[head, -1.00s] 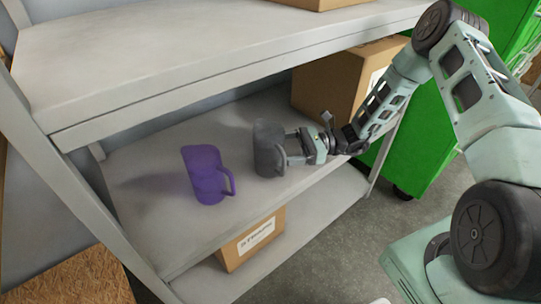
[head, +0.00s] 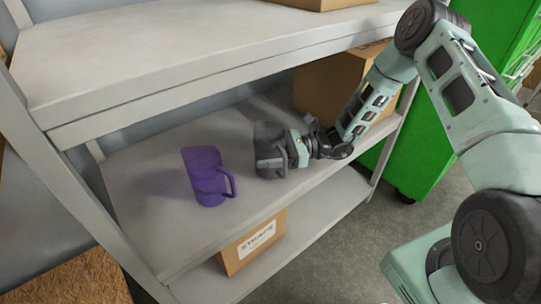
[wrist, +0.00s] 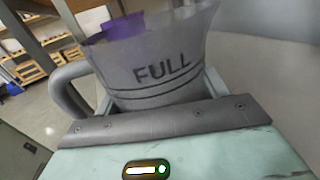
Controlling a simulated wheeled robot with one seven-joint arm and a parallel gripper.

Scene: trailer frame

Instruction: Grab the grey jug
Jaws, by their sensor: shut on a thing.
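The grey jug (head: 268,150) stands on the middle shelf, right of the purple jug (head: 206,178). In the wrist view the grey jug (wrist: 160,72) shows the word FULL and dark lines, with its handle at the left. My gripper (head: 284,158) is at the jug's near right side, shut on it; in the wrist view the jug's lower part sits between the fingers (wrist: 155,100). The fingertips are partly hidden by the jug. I cannot tell whether the jug's base still touches the shelf.
A cardboard box (head: 322,88) stands behind my arm on the same shelf (head: 150,205). The upper shelf (head: 170,62) hangs over the jugs. A labelled box (head: 250,246) is on the shelf below. A green cabinet (head: 437,150) stands at the right.

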